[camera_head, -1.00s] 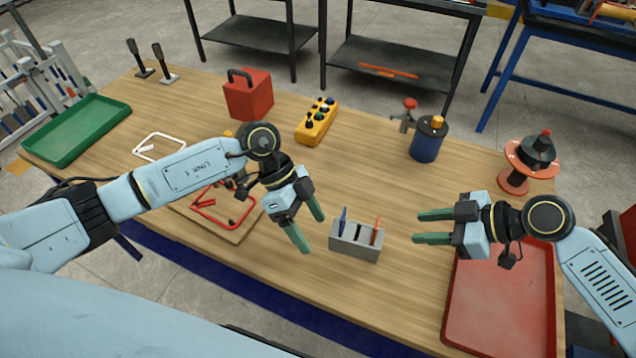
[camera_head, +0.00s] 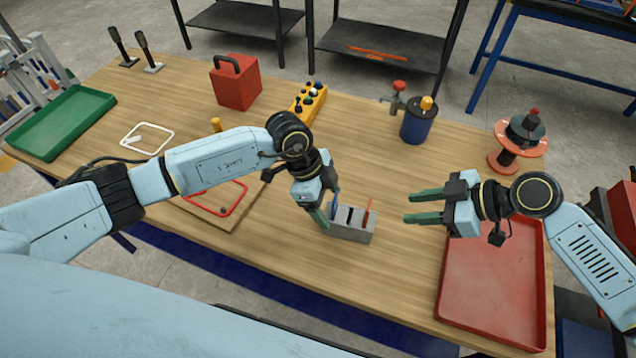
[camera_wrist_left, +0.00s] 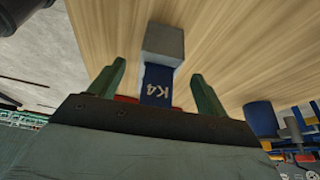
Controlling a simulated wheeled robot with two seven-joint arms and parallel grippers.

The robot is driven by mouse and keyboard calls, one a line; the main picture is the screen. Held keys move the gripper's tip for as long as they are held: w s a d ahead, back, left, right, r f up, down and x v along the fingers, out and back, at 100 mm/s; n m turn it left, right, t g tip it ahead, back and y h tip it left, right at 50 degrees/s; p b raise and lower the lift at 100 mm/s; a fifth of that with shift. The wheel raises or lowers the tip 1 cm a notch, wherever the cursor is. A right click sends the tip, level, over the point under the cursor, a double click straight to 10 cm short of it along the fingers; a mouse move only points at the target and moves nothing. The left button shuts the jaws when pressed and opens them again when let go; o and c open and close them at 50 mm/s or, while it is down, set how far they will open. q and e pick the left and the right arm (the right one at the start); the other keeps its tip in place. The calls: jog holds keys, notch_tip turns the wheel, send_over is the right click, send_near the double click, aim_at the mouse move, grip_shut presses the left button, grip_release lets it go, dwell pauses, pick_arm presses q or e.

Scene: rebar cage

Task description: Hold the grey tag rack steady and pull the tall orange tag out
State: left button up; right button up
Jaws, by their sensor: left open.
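The grey tag rack (camera_head: 350,230) stands upright near the table's front edge. The tall orange tag (camera_head: 368,211) sticks up at its right end. A blue tag (camera_head: 335,203) is at its left end, and a dark tag (camera_head: 350,214) is between them. My left gripper (camera_head: 327,208) is open at the rack's left end. In the left wrist view its fingers lie either side of the blue tag marked K4 (camera_wrist_left: 157,88), with the grey rack (camera_wrist_left: 164,41) beyond the tips; contact cannot be told. My right gripper (camera_head: 406,206) is open and empty, right of the orange tag and apart from it.
A red tray (camera_head: 492,285) lies below my right arm. A red wire frame on a board (camera_head: 205,220) is beneath my left arm. A blue can (camera_head: 416,127), a yellow button box (camera_head: 308,103) and a red box (camera_head: 236,85) stand further back. The table between is clear.

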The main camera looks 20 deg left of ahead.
aim_at(349, 223)
pick_arm(q)
jog(key=shift+x, duration=1.6)
